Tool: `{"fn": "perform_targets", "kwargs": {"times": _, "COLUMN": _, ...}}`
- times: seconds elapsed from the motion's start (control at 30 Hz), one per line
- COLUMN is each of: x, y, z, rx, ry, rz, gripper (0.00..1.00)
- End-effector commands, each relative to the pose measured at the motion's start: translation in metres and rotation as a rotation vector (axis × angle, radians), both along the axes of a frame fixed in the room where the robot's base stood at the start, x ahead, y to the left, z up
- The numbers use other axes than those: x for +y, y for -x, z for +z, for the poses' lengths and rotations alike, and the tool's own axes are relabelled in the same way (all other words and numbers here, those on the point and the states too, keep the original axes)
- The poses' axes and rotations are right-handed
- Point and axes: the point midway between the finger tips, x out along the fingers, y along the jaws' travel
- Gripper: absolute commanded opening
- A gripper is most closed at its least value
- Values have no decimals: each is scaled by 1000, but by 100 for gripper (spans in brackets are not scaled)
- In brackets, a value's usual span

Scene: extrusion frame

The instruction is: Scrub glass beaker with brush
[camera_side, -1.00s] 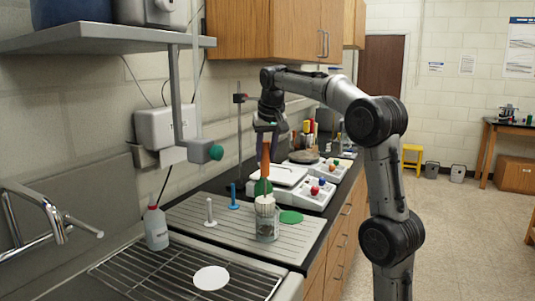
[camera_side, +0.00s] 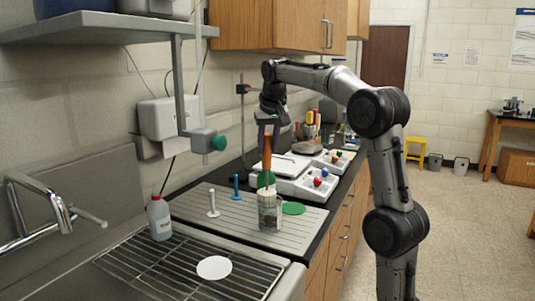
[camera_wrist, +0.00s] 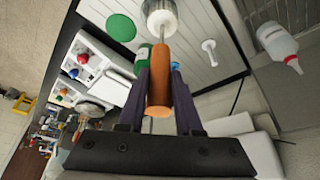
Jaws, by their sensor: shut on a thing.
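My gripper (camera_side: 268,130) is shut on the orange handle of a brush (camera_side: 266,152). The brush hangs roughly upright with its white bristle head pointing down. The glass beaker (camera_side: 269,215) stands on the grooved grey drainboard (camera_side: 190,206) directly below my gripper. The bristle head is at the beaker's mouth and appears partly inside; its lower end is hard to see through the glass. In the wrist view the orange handle (camera_wrist: 159,85) lies between both fingers, and the beaker (camera_wrist: 160,10) is cut off by the top edge.
A white post (camera_side: 213,203) and a blue post (camera_side: 236,188) stand left of the beaker. A green disc (camera_side: 293,208) lies to its right. A squeeze bottle (camera_side: 159,218) stands by the sink rack (camera_side: 165,270), where a white disc (camera_side: 214,267) lies. White trays (camera_side: 312,182) stand behind.

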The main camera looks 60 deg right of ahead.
Motion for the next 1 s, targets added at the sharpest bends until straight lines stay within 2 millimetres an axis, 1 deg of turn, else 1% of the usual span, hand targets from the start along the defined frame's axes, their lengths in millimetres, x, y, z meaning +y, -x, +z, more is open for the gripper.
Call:
{"fn": "perform_targets", "kwargs": {"times": 0.1, "x": 0, "y": 0, "z": 6, "rx": 0, "ry": 0, "rz": 0, "gripper": 0}}
{"fn": "perform_targets", "kwargs": {"times": 0.53, "x": 9, "y": 5, "z": 4, "rx": 1, "ry": 0, "rz": 2, "gripper": 0}}
{"fn": "perform_targets", "kwargs": {"times": 0.63, "x": 9, "y": 5, "z": -3, "rx": 3, "ry": 0, "rz": 1, "gripper": 0}}
{"fn": "perform_targets", "kwargs": {"times": 0.83, "x": 9, "y": 6, "z": -27, "rx": 2, "ry": -1, "rz": 1, "gripper": 0}}
{"fn": "perform_targets", "kwargs": {"times": 0.9, "x": 9, "y": 6, "z": -32, "rx": 1, "ry": -2, "rz": 0, "gripper": 0}}
{"fn": "perform_targets", "kwargs": {"times": 1.0, "x": 9, "y": 5, "z": -34, "rx": -1, "ry": 1, "rz": 0, "gripper": 0}}
